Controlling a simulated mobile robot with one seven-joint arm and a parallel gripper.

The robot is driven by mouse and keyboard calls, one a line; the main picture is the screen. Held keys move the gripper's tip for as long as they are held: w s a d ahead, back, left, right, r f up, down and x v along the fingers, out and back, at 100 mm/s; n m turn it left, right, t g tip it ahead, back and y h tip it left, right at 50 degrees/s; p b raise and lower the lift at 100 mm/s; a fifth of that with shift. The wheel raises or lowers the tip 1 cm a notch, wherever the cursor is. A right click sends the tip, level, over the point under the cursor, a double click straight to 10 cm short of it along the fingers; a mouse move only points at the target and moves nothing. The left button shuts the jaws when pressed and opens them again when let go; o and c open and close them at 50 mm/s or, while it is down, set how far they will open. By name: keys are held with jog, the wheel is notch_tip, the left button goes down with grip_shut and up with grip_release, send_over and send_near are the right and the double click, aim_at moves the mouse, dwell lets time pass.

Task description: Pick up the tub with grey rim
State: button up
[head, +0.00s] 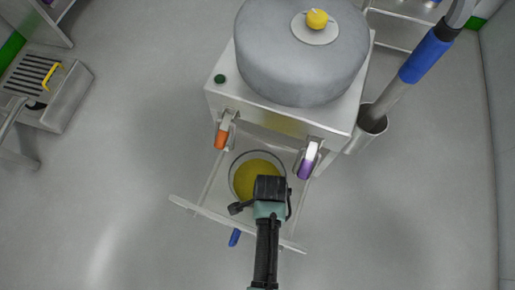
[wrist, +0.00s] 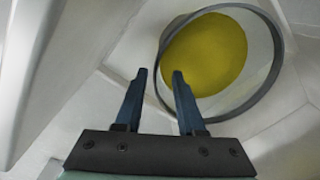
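The tub with grey rim (head: 231,178) is round, with yellow material inside, and sits on a pale shelf low at the front of the machine. It also shows in the wrist view (wrist: 281,46), at the upper right. My gripper (head: 272,184) is over the near right part of the tub in the head view and hides part of it.
A grey drum (head: 300,60) with a yellow knob tops the machine. An orange handle (head: 222,135) and a purple handle (head: 307,165) hang above the shelf on either side. A blue-gripped tool stands in a holder (head: 372,124) at right.

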jog(key=shift+w+f+b, duration=0.1)
jog(key=shift+f+b, duration=1.95)
jog(key=shift+f, duration=0.55)
jog(key=shift+r, duration=0.1)
grip_shut()
